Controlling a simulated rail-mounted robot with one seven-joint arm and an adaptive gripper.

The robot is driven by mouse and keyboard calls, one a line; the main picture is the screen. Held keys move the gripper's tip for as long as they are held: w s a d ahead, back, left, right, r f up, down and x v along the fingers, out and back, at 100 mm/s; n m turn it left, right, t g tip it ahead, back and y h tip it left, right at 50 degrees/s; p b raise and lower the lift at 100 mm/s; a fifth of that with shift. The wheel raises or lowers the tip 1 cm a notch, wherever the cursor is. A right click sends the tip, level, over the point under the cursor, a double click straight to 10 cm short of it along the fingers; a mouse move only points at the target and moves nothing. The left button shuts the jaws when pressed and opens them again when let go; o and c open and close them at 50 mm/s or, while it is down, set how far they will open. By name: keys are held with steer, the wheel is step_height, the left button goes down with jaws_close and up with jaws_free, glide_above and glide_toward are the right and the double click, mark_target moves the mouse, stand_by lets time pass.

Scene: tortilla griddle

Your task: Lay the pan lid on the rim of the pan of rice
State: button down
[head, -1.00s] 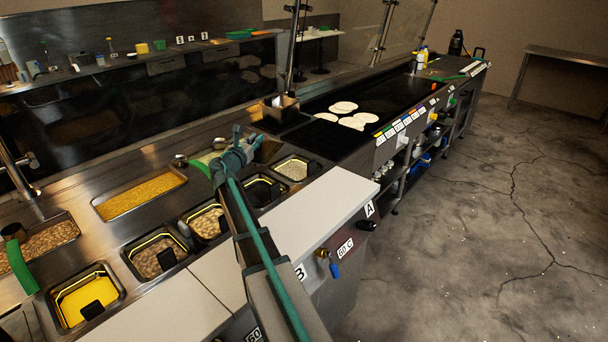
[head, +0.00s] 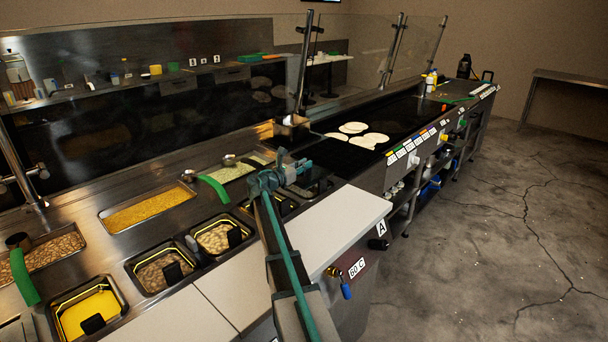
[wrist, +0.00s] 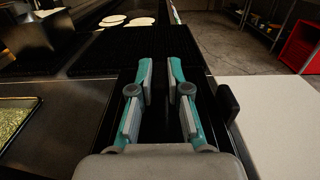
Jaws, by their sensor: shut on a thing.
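My gripper (head: 285,175) is over the right end of the row of pans. In the wrist view its two fingers (wrist: 158,82) stand on either side of a narrow dark part, which looks like the handle of the dark pan lid (wrist: 158,120). The lid looks flat and lies below the fingers. The pan of rice is under the gripper and lid, and its rice is hidden. A black block (wrist: 228,101) shows just right of the lid. I cannot tell whether the lid touches the rim or is a little above it.
A white board (head: 345,215) lies in front of the pans. Left of the gripper are bean pans (head: 215,238), a yellow pan (head: 90,312) and a corn tray (head: 148,211). A pan with green contents (wrist: 15,118) is on the left. The griddle (head: 400,118) with tortillas (head: 369,140) is beyond.

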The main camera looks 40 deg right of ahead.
mark_target(302, 174)
steer(key=shift+f, duration=1.8)
steer(key=shift+f, duration=0.15)
steer(key=c, duration=1.1)
jaws_free()
steer(key=shift+c, duration=0.2)
steer(key=shift+a, duration=0.15)
steer(key=shift+s+a+b, duration=0.15)
steer(key=shift+s+a, duration=0.05)
steer(key=shift+a, duration=0.75)
steer(key=shift+s+a+b, duration=0.15)
steer(key=shift+a, duration=0.75)
steer(key=shift+d, duration=0.1)
